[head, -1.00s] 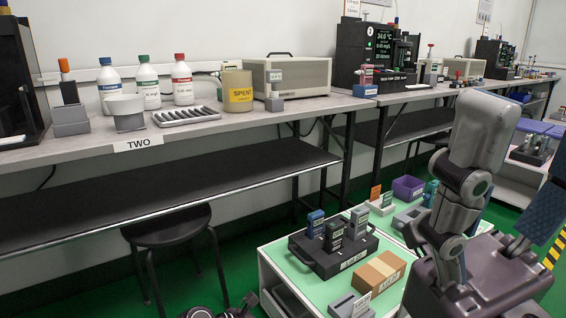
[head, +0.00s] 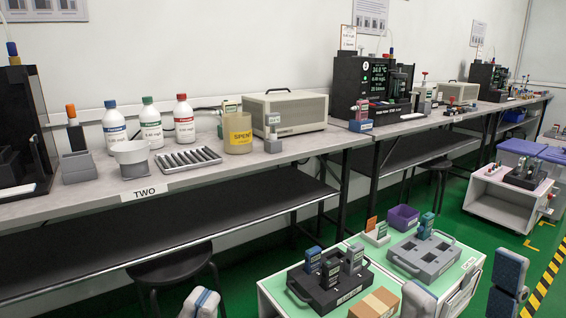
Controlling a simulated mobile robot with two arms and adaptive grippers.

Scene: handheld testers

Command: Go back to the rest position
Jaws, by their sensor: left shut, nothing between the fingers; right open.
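The fingers of both my grippers are out of the head view. Grey padded parts of my own arms show at the bottom edge, one left of centre and others at the lower right. The cart (head: 425,298) with a green top stands before the bench. On it are a dark rack (head: 326,297) with several handheld testers (head: 331,272), and a grey rack (head: 424,257) with one tester (head: 426,226) upright at its back.
The long bench (head: 95,203) carries bottles (head: 152,127), a SPENT cup (head: 237,133) and a beige box (head: 286,112). A stool (head: 170,265) stands under it. A brown box (head: 376,303) lies on the cart. A white cart (head: 498,200) stands at right, with green floor between.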

